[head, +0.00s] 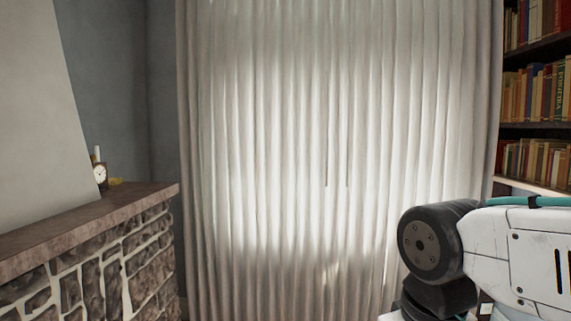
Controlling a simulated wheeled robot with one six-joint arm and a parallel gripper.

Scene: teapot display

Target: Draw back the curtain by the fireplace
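A long pale curtain (290,130) with vertical folds hangs across the middle of the head view. It is drawn closed, and light glows through its centre. The stone fireplace (105,265) stands to its left, with a brown mantel shelf (85,226) on top. My arm comes in at the lower right, in front of the curtain's right part. My gripper is outside the picture, so its state and its distance from the curtain are hidden.
A small clock (100,175) and a white candle (97,154) stand on the mantel. A bookcase (540,127) full of books is at the right, beside the curtain. The grey wall (110,70) is behind the fireplace. The floor is hardly visible.

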